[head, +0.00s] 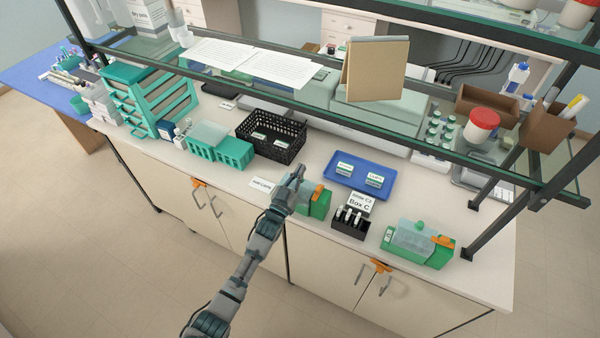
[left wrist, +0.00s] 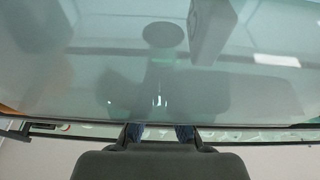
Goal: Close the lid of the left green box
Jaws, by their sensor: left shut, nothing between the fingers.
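The left green box (head: 320,206) stands near the front edge of the bench, with an orange latch (head: 318,192) on its right part. My left arm covers much of its left side, so how far its lid is open cannot be told in the head view. My left gripper (head: 297,173) is shut and empty, reaching over the box's left side with its tip toward the back. Contact cannot be told. My right gripper is not in view.
A second green box (head: 428,257) with a clear lid stands to the right. A black slide rack (head: 351,229), a blue tray (head: 380,185), a black basket (head: 293,150) and teal racks (head: 236,153) are nearby. A glass shelf with a dark rail (head: 400,138) hangs above the bench.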

